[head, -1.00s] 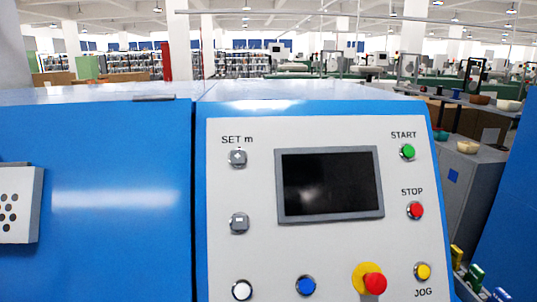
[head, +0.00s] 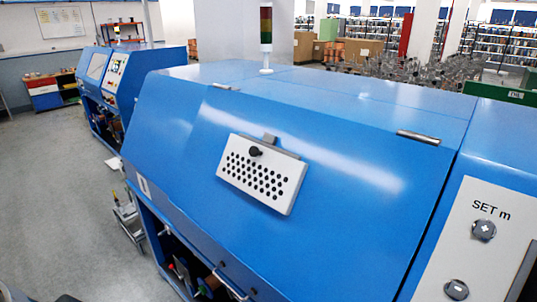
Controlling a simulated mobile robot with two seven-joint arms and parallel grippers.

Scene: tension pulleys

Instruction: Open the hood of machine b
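A large blue machine fills the middle and right of the head view. Its sloping blue hood (head: 330,190) is down, with dark hinges along its top edge. A white perforated plate (head: 262,175) with a black knob is on the hood. A light curved handle (head: 228,288) shows near the lower edge, partly cut off by the frame. A small label (head: 143,186) on the left end is too small to read, so I cannot tell the machine's letter. Neither of my grippers is in view.
A white control panel (head: 475,240) marked "SET m" is at the right. A signal tower (head: 266,35) stands on top. Another blue machine (head: 115,85) stands behind at the left. Grey floor (head: 50,190) is open at the left. A small metal frame (head: 128,215) stands beside the near machine.

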